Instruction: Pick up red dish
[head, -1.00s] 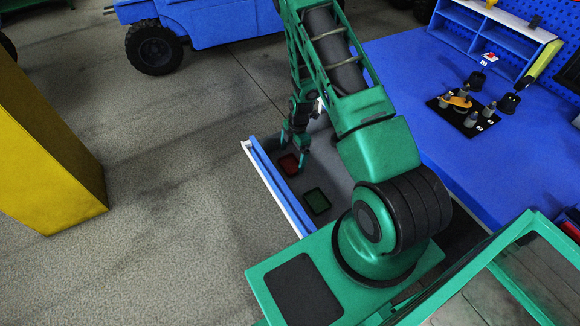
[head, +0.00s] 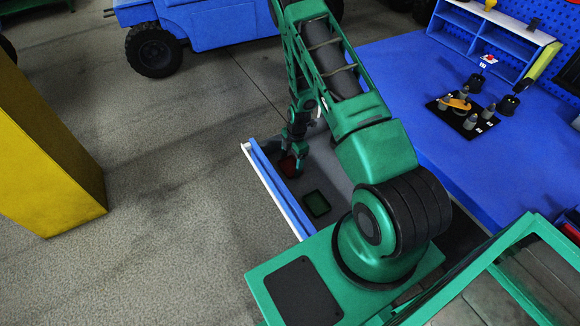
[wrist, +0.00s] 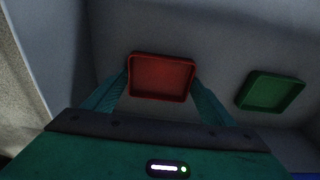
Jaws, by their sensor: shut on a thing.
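The red dish (wrist: 162,78) is a shallow, square-sided tray with a raised rim. It shows between the two fingers of my gripper (wrist: 162,86) in the wrist view, with a fingertip against its left and right sides. In the head view the red dish (head: 289,166) is at the far end of an open drawer, partly hidden by my gripper (head: 295,160). My gripper is shut on the red dish. I cannot tell whether the dish is clear of the drawer floor.
A green dish (head: 316,204) lies in the same drawer, nearer my base; it also shows in the wrist view (wrist: 270,91). The drawer's blue and white front (head: 276,189) stands at the left. A blue workbench (head: 408,80) with small fixtures is at the right.

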